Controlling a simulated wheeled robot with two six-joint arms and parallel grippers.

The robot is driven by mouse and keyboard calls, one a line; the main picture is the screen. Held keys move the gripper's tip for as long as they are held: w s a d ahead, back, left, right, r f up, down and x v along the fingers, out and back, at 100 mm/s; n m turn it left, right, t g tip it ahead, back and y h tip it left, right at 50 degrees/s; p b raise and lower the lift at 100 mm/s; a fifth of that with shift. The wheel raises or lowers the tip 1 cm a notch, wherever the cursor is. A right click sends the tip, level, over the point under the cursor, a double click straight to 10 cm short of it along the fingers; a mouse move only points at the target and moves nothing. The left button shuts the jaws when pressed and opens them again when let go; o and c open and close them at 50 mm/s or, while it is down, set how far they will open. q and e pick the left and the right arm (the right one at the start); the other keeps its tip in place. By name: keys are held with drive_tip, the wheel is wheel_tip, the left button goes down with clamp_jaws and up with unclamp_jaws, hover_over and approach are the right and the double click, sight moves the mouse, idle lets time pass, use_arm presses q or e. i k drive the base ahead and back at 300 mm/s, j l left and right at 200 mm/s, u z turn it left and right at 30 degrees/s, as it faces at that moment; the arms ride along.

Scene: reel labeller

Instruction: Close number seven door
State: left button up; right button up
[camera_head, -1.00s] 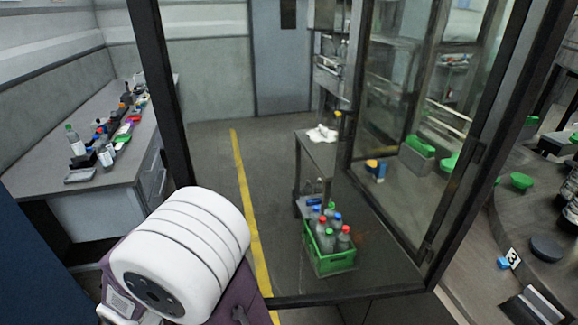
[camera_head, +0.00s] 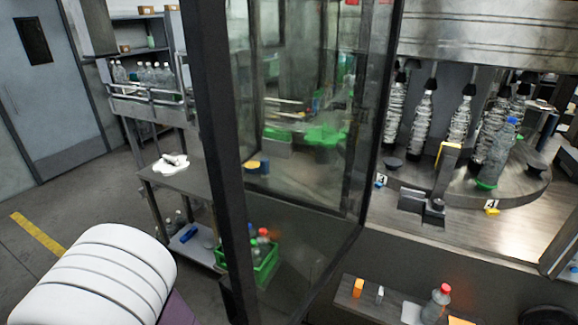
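A glass door with a dark frame (camera_head: 213,130) stands in the middle of the head view, swung outward from the machine. Its near upright runs down the left of the pane, and its other upright is beside the machine opening. I see no number seven on it, so I cannot tell whether it is the named door. The machine opening to its right is uncovered, showing several bottles on a turntable (camera_head: 520,186). Neither of my grippers is in view.
Behind the door are a grey cart (camera_head: 190,188) and a green crate (camera_head: 262,275) of bottles. A red-capped bottle (camera_head: 436,303) stands low on the right. Floor (camera_head: 70,210) is clear at left.

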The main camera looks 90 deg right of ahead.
sight(205, 31)
drive_tip(key=i+l+z, duration=0.1)
drive_tip(key=i+z, duration=0.35)
drive_tip(key=i, duration=0.15)
drive_tip(key=i+j+z, duration=0.1)
drive_tip(key=i+z, duration=0.35)
drive_tip(key=i, duration=0.2)
drive_tip(key=z, duration=0.5)
drive_tip(key=i+j+z, duration=0.1)
drive_tip(key=z, duration=0.85)
drive_tip(key=j+z, duration=0.15)
drive_tip(key=z, duration=0.3)
drive_tip(key=j+z, duration=0.1)
drive_tip(key=z, duration=0.4)
drive_tip(key=j+z, duration=0.1)
drive_tip(key=z, duration=0.85)
drive_tip(key=j+z, duration=0.15)
drive_tip(key=z, duration=0.3)
drive_tip(key=l+u, duration=0.3)
drive_tip(key=u, duration=0.2)
drive_tip(key=k+l+u, duration=0.15)
drive_tip(key=u, duration=0.3)
drive_tip(key=k+l+u, duration=0.15)
drive_tip(key=l+u, duration=0.15)
drive_tip(key=u, duration=0.2)
